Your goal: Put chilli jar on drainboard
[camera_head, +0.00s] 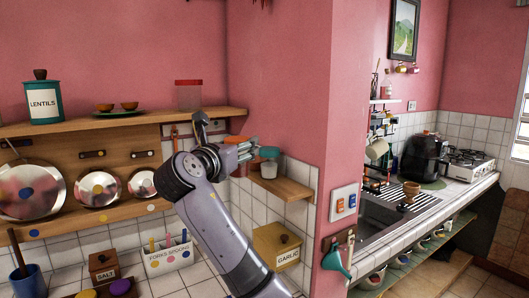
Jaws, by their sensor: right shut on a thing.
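My right gripper (247,149) reaches rightward over the small corner shelf. It is shut on a jar with an orange-red lid (236,139), which its fingers partly cover; I cannot read a label on it. A clear jar with a red lid (188,96) stands on the upper left shelf. The ribbed drainboard (388,194) lies by the sink at the right, partly hidden by things around it. My left gripper is not in view.
A wall corner with a switch plate (343,202) stands between the small shelf (288,188) and the sink counter. A garlic box (277,245) is below the shelf.

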